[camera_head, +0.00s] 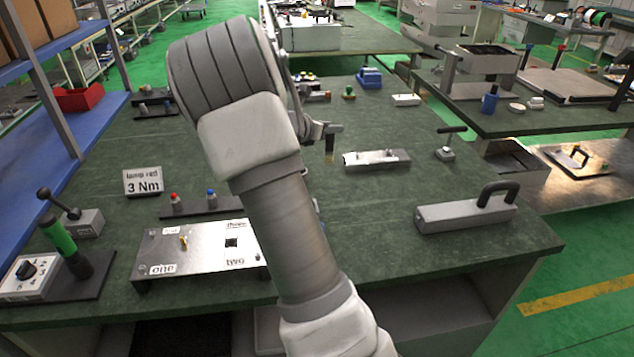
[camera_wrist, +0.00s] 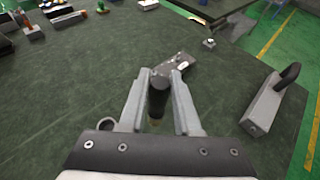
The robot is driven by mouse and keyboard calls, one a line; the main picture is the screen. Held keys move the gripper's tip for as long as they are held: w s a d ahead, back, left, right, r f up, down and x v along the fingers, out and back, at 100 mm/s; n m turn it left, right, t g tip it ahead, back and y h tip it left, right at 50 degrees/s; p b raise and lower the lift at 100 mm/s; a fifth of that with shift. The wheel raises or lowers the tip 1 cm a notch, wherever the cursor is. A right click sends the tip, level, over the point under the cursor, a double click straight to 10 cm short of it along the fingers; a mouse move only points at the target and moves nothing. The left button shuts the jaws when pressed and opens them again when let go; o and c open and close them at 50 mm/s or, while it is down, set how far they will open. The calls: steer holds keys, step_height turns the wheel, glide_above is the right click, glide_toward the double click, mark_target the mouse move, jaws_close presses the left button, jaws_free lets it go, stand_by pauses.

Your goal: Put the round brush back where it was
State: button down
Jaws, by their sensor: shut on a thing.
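My gripper (camera_head: 328,128) is shut on the round brush (camera_head: 329,150), which hangs tip down above the green table. The brush has a dark handle and a brownish tip. In the wrist view the brush (camera_wrist: 158,97) is a dark cylinder between the two grey fingers of my gripper (camera_wrist: 160,75). A silver metal block (camera_head: 376,160) with small fittings on top lies just right of the brush in the head view. It shows beyond the fingertips in the wrist view (camera_wrist: 178,66), partly hidden by them. I cannot tell which spot the brush came from.
A long grey block with a black handle (camera_head: 466,212) lies at right. A small T-handled tool (camera_head: 446,147) stands behind it. A metal plate box (camera_head: 200,252) and a "3 Nm" sign (camera_head: 143,181) are at left. Bare table (camera_head: 365,230) lies in front of the metal block.

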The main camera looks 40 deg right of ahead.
steer(key=shift+d, duration=0.3)
steer(key=shift+d+f, duration=0.1)
steer(key=w+a+f, duration=0.3)
steer(key=w+f, duration=0.7)
steer(key=shift+w+a+f, duration=0.3)
steer(key=shift+w+f, duration=0.05)
steer(key=shift+w, duration=0.05)
steer(key=shift+f, duration=0.2)
steer(key=c, duration=0.6)
jaws_free()
